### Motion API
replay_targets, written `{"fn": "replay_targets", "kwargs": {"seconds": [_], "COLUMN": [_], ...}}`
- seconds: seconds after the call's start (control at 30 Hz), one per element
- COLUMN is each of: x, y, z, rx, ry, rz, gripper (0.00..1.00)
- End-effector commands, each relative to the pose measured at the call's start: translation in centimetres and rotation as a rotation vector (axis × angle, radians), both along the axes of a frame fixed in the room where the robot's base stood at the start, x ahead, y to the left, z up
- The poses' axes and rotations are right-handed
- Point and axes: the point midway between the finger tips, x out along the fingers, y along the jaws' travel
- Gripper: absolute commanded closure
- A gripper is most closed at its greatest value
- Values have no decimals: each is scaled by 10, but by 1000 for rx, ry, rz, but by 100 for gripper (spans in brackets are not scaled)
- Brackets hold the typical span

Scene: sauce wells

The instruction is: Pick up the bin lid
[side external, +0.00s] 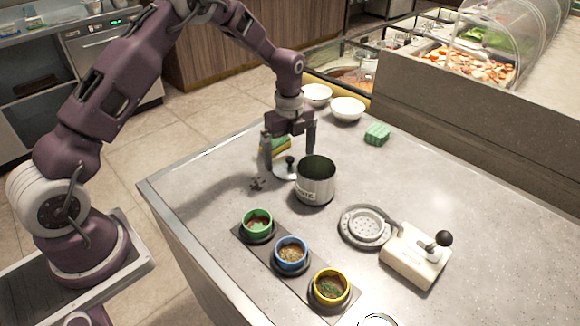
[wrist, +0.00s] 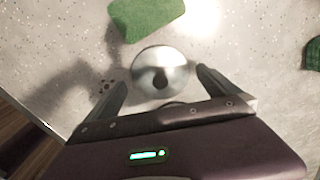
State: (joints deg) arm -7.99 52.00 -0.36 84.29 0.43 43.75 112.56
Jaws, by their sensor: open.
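The bin lid (side external: 284,173) is a round silver disc with a black knob on top, lying on the counter just left of the bin. In the wrist view the lid (wrist: 160,62) shows from above, its black knob near the middle. The bin (side external: 315,184) is an uncovered metal pot with lettering on its front. My gripper (side external: 290,158) points down over the lid, fingers apart. In the wrist view my gripper (wrist: 160,79) has one finger on each side of the knob, with visible gaps; nothing is held. One finger passes close to the bin's rim in the side view.
A green-and-yellow sponge (side external: 276,144) lies behind the lid. Dark crumbs (side external: 257,184) lie to its left. Green, blue (side external: 291,255) and yellow sauce wells stand in front. A round strainer (side external: 365,226), a cream device (side external: 415,256), a green cloth (side external: 377,133) and white bowls (side external: 347,109) stand around.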

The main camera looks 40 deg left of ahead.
Motion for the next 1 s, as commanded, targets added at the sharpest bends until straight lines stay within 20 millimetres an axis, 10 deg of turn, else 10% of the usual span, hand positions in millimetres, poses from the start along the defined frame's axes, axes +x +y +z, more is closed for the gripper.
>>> {"fn": "replay_targets", "kwargs": {"seconds": [0.33,0.63,1.0], "x": [0,0,1], "y": [0,0,1], "z": [-19,-18,16], "rx": [0,0,1], "ry": [-2,-2,-8], "rz": [1,2,2], "gripper": [0,54,54]}}
